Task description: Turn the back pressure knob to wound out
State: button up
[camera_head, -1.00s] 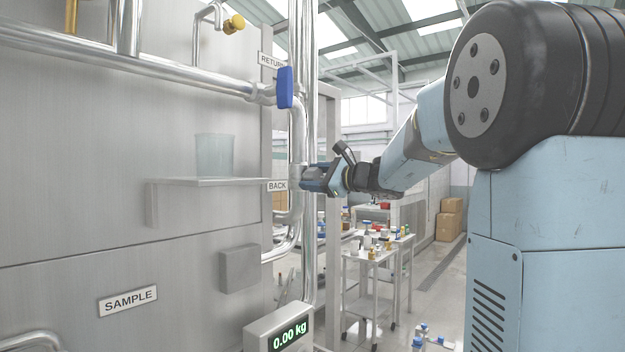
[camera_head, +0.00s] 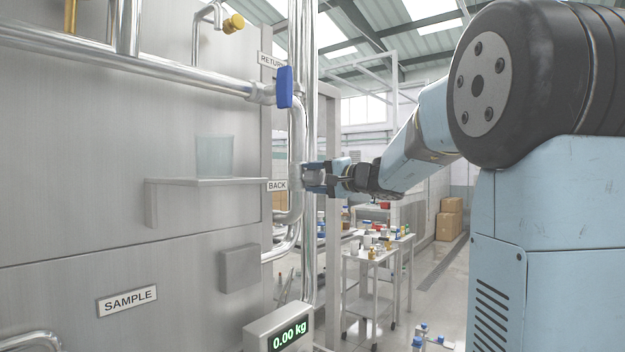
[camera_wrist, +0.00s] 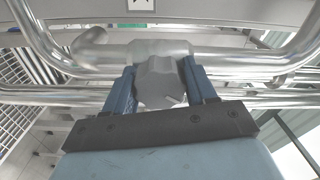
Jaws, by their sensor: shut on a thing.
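The back pressure knob (camera_wrist: 160,82) is a grey lobed knob on a steel pipe fitting in the wrist view. My gripper (camera_wrist: 162,85) has its two blue fingers on either side of the knob and is shut on it. In the head view my gripper (camera_head: 312,178) is beside the vertical pipe, just right of the sign reading BACK (camera_head: 277,186). There the knob is mostly hidden by the fingers. Its exact turn angle cannot be told.
Steel pipes (camera_head: 306,120) run close around the gripper. A blue-handled valve (camera_head: 285,87) sits above, by the RETURN sign (camera_head: 271,60). A shelf (camera_head: 165,184) holds a clear beaker (camera_head: 214,156). A scale display (camera_head: 289,336) stands below. Small tables (camera_head: 372,256) stand behind.

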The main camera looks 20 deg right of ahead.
jog(key=n, duration=0.2)
jog(key=shift+s+a+f+n, duration=0.1)
jog(key=shift+a+f+n, duration=0.2)
jog(key=shift+f+n, duration=0.1)
jog(key=shift+o, duration=0.2)
jog(key=shift+d+n, duration=0.15)
jog(key=shift+n, duration=1.75)
jog(key=o, duration=1)
jog(key=shift+r, duration=0.1)
jog(key=shift+c, duration=0.2)
jog(key=shift+d, duration=0.15)
jog(key=v, duration=1.3)
jog(key=shift+s+d, duration=0.2)
jog(key=shift+s, duration=0.05)
jog(key=shift+a, duration=0.1)
